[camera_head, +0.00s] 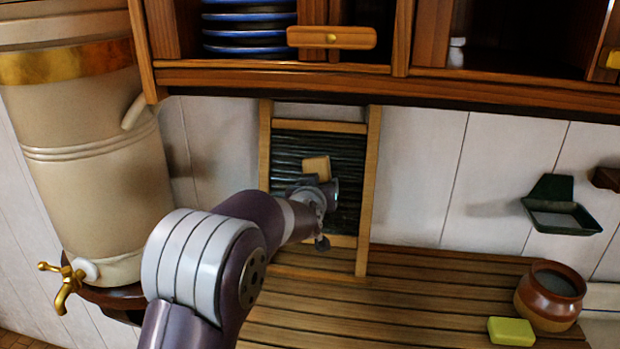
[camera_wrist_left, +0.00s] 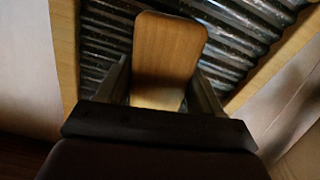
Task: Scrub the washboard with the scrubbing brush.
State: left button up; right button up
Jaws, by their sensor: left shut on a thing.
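The washboard (camera_head: 348,150), a wooden frame around a dark ribbed panel, leans upright against the white wall at the back of the slatted counter. My left gripper (camera_head: 318,183) is in front of the ribbed panel. It is shut on the scrubbing brush (camera_head: 317,166), whose light wooden back shows above the fingers. In the left wrist view, the brush (camera_wrist_left: 168,55) sits between the two fingers (camera_wrist_left: 160,95), with the ribs (camera_wrist_left: 240,45) behind it. The bristles are hidden, so I cannot tell whether they touch the ribs. My right gripper is not in view.
A large cream urn (camera_head: 90,150) with a brass tap stands at left. A wooden shelf (camera_head: 400,85) with blue plates (camera_head: 249,35) overhangs the washboard. At right are a green wall dish (camera_head: 560,212), a brown pot (camera_head: 549,297) and a yellow block (camera_head: 511,331). The middle counter (camera_head: 420,290) is clear.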

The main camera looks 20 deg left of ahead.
pick_arm(q)
jog(key=shift+w+d+r+p, duration=0.15)
jog(key=shift+d+p, duration=0.25)
jog(key=shift+d, duration=0.1)
jog(key=shift+w+d+r+p, duration=0.1)
jog(key=shift+d+p, duration=0.3)
jog(key=shift+d, duration=0.1)
jog(key=shift+w+d+f, duration=0.1)
jog(key=shift+d+f, duration=0.1)
jog(key=shift+d, duration=0.1)
jog(key=shift+s+r, duration=0.15)
jog(key=shift+s, duration=0.35)
jog(key=v, duration=0.5)
